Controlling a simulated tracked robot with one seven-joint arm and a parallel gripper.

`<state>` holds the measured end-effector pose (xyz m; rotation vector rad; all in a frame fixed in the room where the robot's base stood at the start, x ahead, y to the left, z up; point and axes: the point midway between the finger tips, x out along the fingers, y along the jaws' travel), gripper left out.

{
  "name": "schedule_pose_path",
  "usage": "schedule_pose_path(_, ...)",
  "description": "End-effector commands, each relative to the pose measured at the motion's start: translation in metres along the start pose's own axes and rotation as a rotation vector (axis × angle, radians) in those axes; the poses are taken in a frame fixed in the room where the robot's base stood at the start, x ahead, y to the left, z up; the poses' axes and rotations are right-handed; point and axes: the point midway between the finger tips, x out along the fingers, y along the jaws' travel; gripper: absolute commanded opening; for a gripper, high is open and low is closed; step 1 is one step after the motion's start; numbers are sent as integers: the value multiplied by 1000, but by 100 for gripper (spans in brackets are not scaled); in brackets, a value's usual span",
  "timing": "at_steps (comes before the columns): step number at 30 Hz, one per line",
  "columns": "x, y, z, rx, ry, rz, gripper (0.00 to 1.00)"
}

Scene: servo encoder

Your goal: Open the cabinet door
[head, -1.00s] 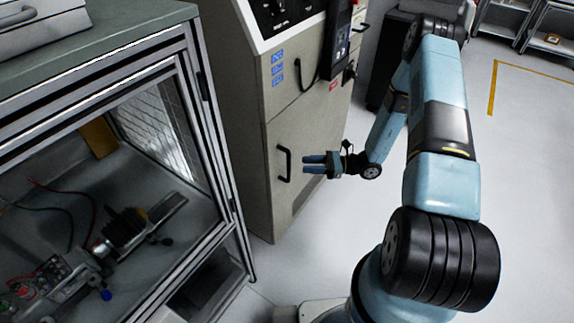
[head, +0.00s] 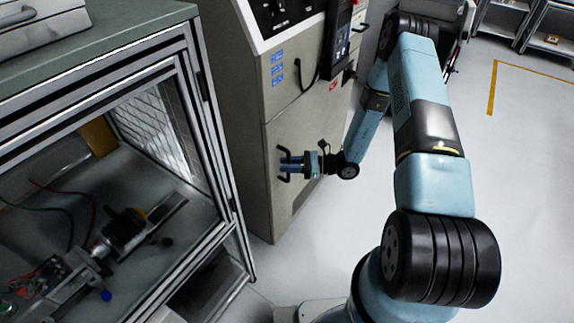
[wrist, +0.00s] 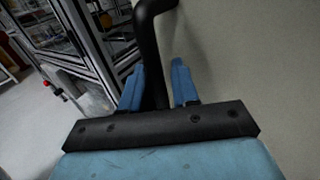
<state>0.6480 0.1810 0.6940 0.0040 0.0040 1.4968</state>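The beige cabinet (head: 238,130) stands in the middle of the head view, and its door (head: 300,135) looks closed. A black bar handle (head: 283,151) is on the door's left part. My gripper (head: 287,165) is at the handle, its blue fingers reaching across it. In the wrist view the black handle (wrist: 150,50) runs down between the two blue fingertips (wrist: 158,85). The fingers are apart, with a gap between the handle and the right finger. Whether the left finger touches the handle cannot be told.
A metal-framed workbench (head: 215,150) with a mesh-sided lower bay stands close on the left. A controller (head: 337,40) hangs on the cabinet's upper front. Open grey floor (head: 520,190) lies to the right, with shelving (head: 550,35) at the back.

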Motion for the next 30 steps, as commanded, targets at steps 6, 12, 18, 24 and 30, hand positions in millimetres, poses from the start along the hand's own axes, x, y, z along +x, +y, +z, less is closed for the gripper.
schedule_pose_path(6, 0, 0, 0, 0, 0, 0, 8)
schedule_pose_path(12, 0, -1, 0, -1, 0, -1, 0)
schedule_pose_path(18, 0, -2, 0, -2, 0, -2, 0)
schedule_pose_path(24, 1, 0, 1, -3, -1, 6, 0)
schedule_pose_path(30, -14, 17, 1, -2, 0, 62, 0)
